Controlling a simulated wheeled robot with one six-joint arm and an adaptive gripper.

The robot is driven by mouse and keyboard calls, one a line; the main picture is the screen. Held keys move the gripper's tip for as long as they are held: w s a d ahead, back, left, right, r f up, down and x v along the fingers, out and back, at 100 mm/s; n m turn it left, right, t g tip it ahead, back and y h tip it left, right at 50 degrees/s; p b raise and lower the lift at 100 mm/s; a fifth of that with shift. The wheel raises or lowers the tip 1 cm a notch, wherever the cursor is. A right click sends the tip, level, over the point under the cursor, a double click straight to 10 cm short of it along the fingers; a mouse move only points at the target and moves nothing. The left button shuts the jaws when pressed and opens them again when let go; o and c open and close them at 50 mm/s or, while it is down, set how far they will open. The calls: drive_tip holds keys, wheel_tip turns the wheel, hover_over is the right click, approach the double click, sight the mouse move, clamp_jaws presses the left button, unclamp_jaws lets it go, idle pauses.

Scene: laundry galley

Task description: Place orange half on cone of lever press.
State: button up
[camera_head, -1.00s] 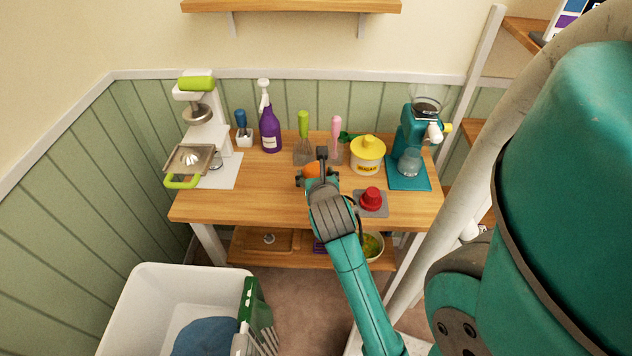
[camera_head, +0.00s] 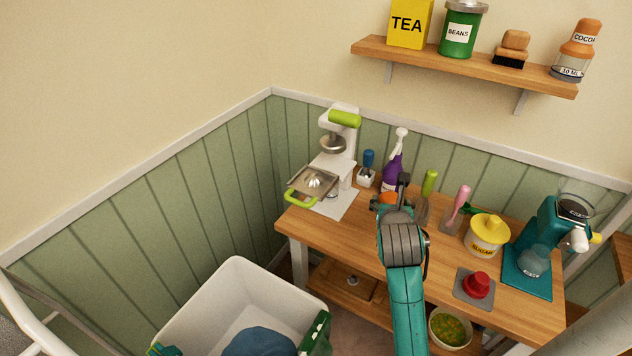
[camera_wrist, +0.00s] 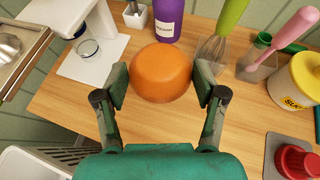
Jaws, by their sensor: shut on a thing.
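The orange half (camera_wrist: 160,70) is held between both fingers of my gripper (camera_wrist: 161,84), with its rounded orange side toward the wrist camera. Its cut face is hidden. In the head view, a little of the orange (camera_head: 388,197) shows at the end of my arm, above the table's left part. The white lever press (camera_head: 337,168) stands at the table's back left, its green-handled lever (camera_head: 345,118) up. The press also shows in the wrist view (camera_wrist: 92,58).
A purple spray bottle (camera_head: 393,170) and a whisk (camera_head: 428,186) stand behind my gripper. A sugar pot (camera_head: 487,238), a red cup-shaped thing (camera_head: 477,284) and a teal grinder (camera_head: 545,230) are to the right. A white bin (camera_head: 195,310) stands on the floor at front left.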

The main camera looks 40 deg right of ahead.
drive_tip(key=w+a+r+n+t+y, duration=0.1)
drive_tip(key=w+a+r, duration=0.15)
drive_tip(key=w, duration=0.35)
drive_tip(key=w+a+r+n+t, duration=0.1)
drive_tip(key=w+a+r, duration=0.1)
drive_tip(key=w+r, duration=0.25)
wheel_tip(320, 180, up, 4)
drive_tip(key=n+y, duration=0.1)
hover_over(313, 174)
drive_tip(key=s+a, duration=0.3)
drive_tip(key=s, duration=0.1)
drive_tip(key=shift+r, duration=0.15)
drive_tip(key=shift+f, duration=4.65)
drive_tip(key=o, duration=1.1)
drive_tip(key=shift+f, duration=0.1)
drive_tip(key=shift+o, duration=0.2)
